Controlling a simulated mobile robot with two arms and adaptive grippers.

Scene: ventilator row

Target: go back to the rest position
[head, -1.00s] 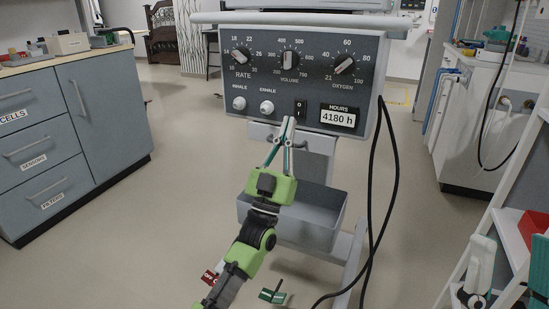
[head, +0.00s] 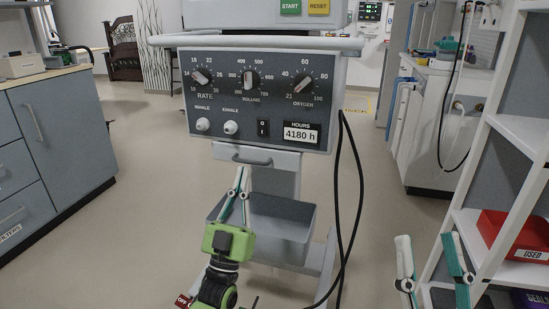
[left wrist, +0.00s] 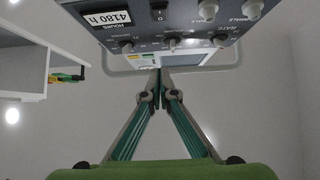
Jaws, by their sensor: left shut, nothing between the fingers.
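My left gripper (head: 241,172) is shut and empty. It points up in front of the ventilator's stand, below the grey control panel (head: 217,112) and apart from it as far as I can tell. In the left wrist view its fingertips (left wrist: 160,74) meet, with the ventilator panel (left wrist: 188,30) upside down beyond them. My right gripper (head: 428,240) shows at the lower right of the head view, its two fingers well apart with nothing between them.
The ventilator's grey bin (head: 285,232) is behind my left gripper. Black cables (head: 355,200) hang at its right. A white shelf (head: 520,135) with a red USED bin (head: 515,235) stands close by my right gripper. A drawer cabinet (head: 65,135) is at left.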

